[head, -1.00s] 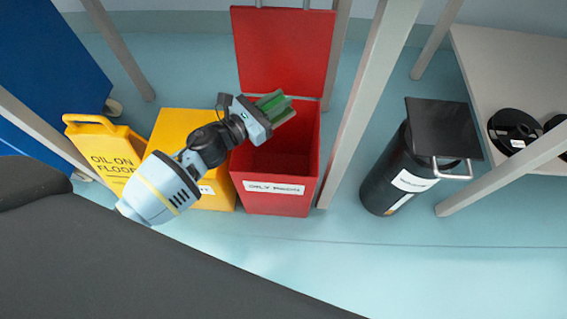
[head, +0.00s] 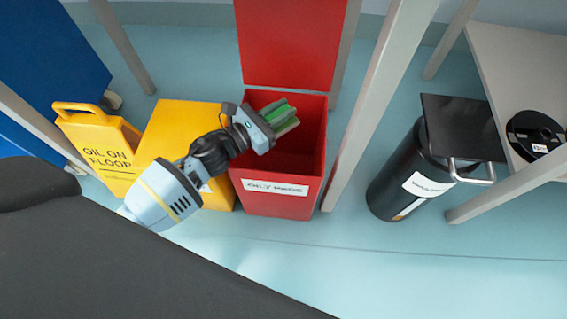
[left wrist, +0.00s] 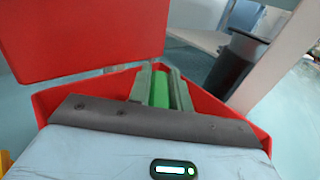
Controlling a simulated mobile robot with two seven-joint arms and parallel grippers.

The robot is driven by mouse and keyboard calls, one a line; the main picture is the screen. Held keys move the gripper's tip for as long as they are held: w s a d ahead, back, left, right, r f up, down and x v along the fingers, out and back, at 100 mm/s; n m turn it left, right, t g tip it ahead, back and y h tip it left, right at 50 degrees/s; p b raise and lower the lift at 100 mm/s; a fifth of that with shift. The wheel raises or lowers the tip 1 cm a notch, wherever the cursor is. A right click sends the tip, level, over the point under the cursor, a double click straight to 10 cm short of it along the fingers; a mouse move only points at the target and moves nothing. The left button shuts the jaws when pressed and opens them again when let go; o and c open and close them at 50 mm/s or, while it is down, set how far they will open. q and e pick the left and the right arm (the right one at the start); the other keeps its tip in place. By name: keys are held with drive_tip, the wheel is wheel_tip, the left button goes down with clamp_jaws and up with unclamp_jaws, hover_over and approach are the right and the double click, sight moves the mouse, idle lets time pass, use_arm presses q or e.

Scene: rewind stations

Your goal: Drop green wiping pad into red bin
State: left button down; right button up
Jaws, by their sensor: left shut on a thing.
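The red bin (head: 268,205) stands on the floor with its lid (head: 290,42) raised at the back and a white label on its front. The lower end of the pad is hidden. My right gripper is not in view.
A yellow bin (head: 185,120) stands close on the left, beside a yellow floor sign (head: 98,150). A grey table leg (head: 372,100) rises just right of the red bin. A black lidded bin (head: 405,175) and a shelf with dark spools (head: 535,130) are farther right.

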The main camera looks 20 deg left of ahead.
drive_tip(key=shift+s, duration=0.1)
use_arm(q)
drive_tip(key=c, duration=1.6)
unclamp_jaws()
drive_tip(key=o, duration=0.4)
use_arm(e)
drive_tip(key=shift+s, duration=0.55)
use_arm(q)
drive_tip(key=shift+r, duration=0.1)
wheel_tip(320, 180, up, 4)
drive_tip(key=p, duration=0.2)
drive_tip(key=shift+p, duration=0.4)
drive_tip(key=s+d+p, duration=0.2)
drive_tip(key=s+d, duration=0.2)
drive_tip(key=s, duration=1.1)
drive_tip(key=shift+s+d+r+p, duration=0.2)
drive_tip(key=shift+r+p, duration=0.1)
drive_tip(key=shift+r, duration=0.15)
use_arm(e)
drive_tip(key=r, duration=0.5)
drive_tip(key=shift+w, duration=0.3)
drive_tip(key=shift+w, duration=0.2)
